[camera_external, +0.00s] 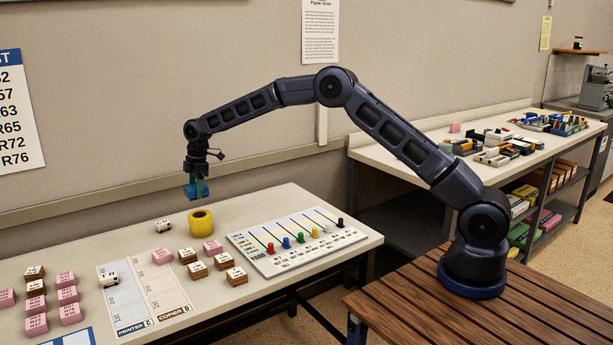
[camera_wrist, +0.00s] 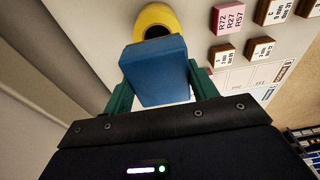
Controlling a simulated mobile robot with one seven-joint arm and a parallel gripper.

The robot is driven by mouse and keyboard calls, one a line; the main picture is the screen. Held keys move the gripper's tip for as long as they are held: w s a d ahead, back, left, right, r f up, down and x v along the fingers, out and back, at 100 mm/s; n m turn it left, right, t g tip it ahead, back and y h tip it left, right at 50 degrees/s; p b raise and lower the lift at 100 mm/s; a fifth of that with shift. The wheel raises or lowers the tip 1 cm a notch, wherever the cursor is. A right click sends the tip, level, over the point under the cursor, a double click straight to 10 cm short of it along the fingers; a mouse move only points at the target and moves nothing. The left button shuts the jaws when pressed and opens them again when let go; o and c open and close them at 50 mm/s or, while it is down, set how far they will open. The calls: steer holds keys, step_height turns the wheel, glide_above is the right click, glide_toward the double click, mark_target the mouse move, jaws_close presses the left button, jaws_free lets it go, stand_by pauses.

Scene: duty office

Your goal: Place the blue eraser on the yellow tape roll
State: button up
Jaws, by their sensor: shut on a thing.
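The blue eraser (camera_wrist: 156,72) is held between the green fingers of my gripper (camera_wrist: 155,85) in the wrist view. In the external view the blue eraser (camera_external: 192,191) hangs from my gripper (camera_external: 197,188), above the table and apart from it. The yellow tape roll (camera_external: 201,223) stands on the table, below and slightly right of the eraser. In the wrist view the yellow tape roll (camera_wrist: 155,18) shows just beyond the eraser, with its dark hole partly hidden. My gripper is shut on the eraser.
A white board with coloured pegs (camera_external: 300,240) lies to the right, and a printed sheet (camera_external: 145,298) at the front.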

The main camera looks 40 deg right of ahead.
mark_target(198, 215)
steer(key=shift+f, duration=3.6)
steer(key=shift+f, duration=0.2)
steer(key=o, duration=1)
steer(key=shift+r, duration=0.1)
